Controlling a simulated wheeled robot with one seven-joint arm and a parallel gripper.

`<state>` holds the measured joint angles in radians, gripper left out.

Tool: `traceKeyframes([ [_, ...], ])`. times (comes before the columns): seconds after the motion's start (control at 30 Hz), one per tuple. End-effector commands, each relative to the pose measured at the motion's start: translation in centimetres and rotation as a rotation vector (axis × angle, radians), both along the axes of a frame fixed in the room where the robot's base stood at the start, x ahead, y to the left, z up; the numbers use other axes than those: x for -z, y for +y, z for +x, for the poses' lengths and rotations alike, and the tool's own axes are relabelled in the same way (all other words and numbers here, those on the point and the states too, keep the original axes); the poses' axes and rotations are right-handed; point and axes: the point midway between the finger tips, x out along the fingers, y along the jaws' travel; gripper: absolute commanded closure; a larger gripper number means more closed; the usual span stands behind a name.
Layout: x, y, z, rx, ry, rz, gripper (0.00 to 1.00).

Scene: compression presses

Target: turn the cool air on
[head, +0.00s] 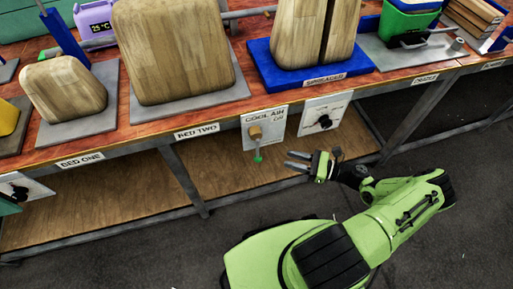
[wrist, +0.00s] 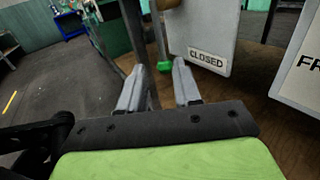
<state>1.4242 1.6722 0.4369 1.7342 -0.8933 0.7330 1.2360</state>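The COOL AIR panel (head: 279,126) hangs under the bench's front edge. A tan valve body (head: 255,132) sits on it, with a thin grey lever hanging down to a green tip (head: 258,159). Small lettering under COOL AIR is too small to read surely. My gripper (head: 288,159) is just right of the green tip, fingers pointing left, apart from it. In the wrist view my gripper (wrist: 160,80) is open and empty. The green tip (wrist: 165,66) shows ahead, within the finger gap, nearer the right finger. Behind it a plate (wrist: 205,25) bears the word CLOSED.
A dial panel (head: 325,115) hangs right of the COOL AIR panel, above my gripper. Bench legs (head: 186,177) and a low wooden shelf (head: 95,200) lie below. Wooden blocks (head: 170,50) stand on the bench. The grey floor in front is open.

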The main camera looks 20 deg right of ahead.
Motion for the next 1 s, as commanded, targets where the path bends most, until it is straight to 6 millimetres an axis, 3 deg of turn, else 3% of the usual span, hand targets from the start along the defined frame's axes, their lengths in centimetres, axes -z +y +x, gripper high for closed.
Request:
traceKeyframes([
  [0.3, 0.1, 7.0, 4.5, -0.007, -0.001, 0.000, 0.67],
  [0.5, 0.2, 9.8, 6.4, -0.005, 0.000, -0.002, 0.67],
  [0.83, 0.0, 10.4, 6.9, -0.002, 0.000, -0.002, 0.67],
  [1.0, 0.0, 10.4, 6.9, -0.002, 0.000, -0.002, 0.92],
])
